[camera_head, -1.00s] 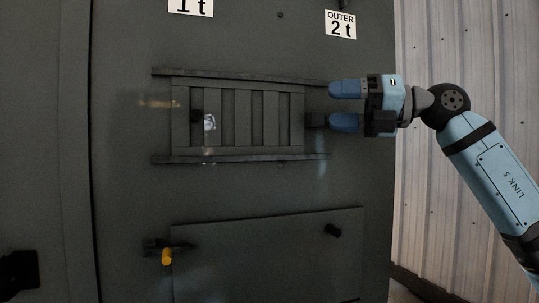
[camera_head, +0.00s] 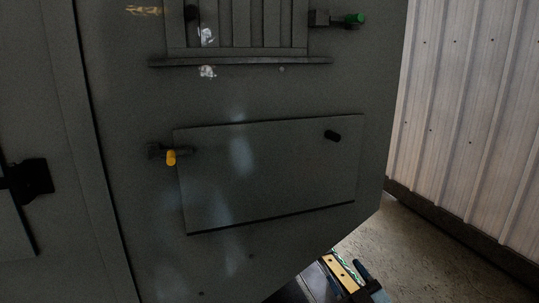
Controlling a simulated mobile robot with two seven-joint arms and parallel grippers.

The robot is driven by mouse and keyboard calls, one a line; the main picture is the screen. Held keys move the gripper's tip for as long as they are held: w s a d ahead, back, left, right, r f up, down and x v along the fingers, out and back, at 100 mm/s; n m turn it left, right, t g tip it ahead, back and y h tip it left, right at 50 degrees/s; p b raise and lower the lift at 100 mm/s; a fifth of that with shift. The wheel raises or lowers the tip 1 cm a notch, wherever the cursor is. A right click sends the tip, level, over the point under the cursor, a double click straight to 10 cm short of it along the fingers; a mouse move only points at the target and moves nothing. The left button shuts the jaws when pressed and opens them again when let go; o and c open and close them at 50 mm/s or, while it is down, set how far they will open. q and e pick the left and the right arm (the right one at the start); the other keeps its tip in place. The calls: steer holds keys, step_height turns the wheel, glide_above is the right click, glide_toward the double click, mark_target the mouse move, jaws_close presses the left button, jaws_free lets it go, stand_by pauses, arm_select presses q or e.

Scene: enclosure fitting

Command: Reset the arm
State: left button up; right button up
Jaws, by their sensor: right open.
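My right gripper (camera_head: 369,283) shows only in part at the bottom edge, right of centre, as blue pieces low in front of the floor, clear of the enclosure (camera_head: 115,150). It is open; whether anything lies between its fingers is hard to see. My left gripper is not in view. A slatted panel (camera_head: 240,25) is at the top, cut off by the frame. A green-tipped latch (camera_head: 354,19) sticks out at its right side, with no gripper at it.
A black handle (camera_head: 32,178) sticks out at the far left. A corrugated wall (camera_head: 465,100) stands on the right above bare floor (camera_head: 420,245). A yellowish strip (camera_head: 341,272) and dark items lie at the bottom, partly cut off.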

steer(key=s+d+f+m+g+h, duration=0.2)
steer(key=s+f+m+g+h, duration=0.5)
steer(key=s+f, duration=1.95)
arm_select(q)
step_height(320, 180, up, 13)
steer(key=p, duration=1.5)
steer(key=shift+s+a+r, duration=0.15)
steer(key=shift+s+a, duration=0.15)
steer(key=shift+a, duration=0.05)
arm_select(e)
step_height(320, 180, up, 13)
steer(key=g+y, duration=0.1)
steer(key=shift+d+f+g+y, duration=0.2)
steer(key=shift+d+g+y, duration=0.2)
